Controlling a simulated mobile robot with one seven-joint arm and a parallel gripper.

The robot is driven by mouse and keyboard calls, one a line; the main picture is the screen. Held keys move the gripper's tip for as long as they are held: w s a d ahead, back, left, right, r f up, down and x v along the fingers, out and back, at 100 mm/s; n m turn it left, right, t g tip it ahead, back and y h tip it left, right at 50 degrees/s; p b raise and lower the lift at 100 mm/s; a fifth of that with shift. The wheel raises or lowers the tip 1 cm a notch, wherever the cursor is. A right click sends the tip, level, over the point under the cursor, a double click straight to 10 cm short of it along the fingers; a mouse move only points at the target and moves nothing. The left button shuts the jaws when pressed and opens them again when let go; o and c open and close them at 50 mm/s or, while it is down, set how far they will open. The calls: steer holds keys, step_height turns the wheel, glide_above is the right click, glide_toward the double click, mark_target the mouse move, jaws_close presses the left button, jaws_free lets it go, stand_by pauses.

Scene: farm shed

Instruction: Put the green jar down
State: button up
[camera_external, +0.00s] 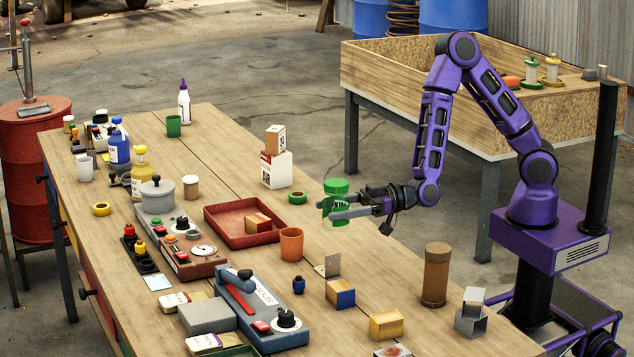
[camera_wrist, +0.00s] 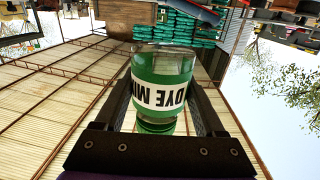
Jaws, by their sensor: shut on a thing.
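The green jar (camera_external: 337,190) has a green lid and a white label with dark letters. My gripper (camera_external: 345,212) is shut on it, with a finger along each side, and the jar looks upright over the wooden table (camera_external: 370,285). I cannot tell for sure how far the jar's base is from the tabletop. In the wrist view the jar (camera_wrist: 162,85) sits between the two fingers (camera_wrist: 162,95) and appears upside down, its label reading "DYE MI" with the rest hidden.
An orange cup (camera_external: 291,244) and a red tray (camera_external: 230,227) stand left of the jar. A brown cylinder (camera_external: 436,275) stands at the right. Some bare tabletop lies between the jar and that cylinder.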

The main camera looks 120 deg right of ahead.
steer(key=shift+n+y, duration=0.3)
steer(key=shift+y, duration=0.3)
steer(key=a, duration=0.2)
steer(key=w+a, duration=0.1)
steer(key=a+r, duration=0.1)
steer(key=a, duration=0.1)
steer(key=shift+w+a, duration=0.2)
steer(key=shift+a, duration=0.15)
steer(key=s+d+f+m+h, duration=0.1)
steer(key=s+d+h, duration=0.1)
steer(key=s+d, duration=0.3)
steer(key=s+d+f+m+g+h, duration=0.1)
steer(key=s+d, duration=0.4)
steer(key=d, duration=0.8)
steer(key=s+d+f+m+h, duration=0.2)
steer(key=s+d, duration=0.3)
steer(key=d, duration=0.4)
steer(key=shift+h+b, duration=0.4)
steer(key=shift+h, duration=0.5)
steer(key=shift+d, duration=0.1)
steer(key=shift+f+b, duration=1.2)
steer(key=shift+f, duration=3.55)
steer(key=shift+f, duration=0.1)
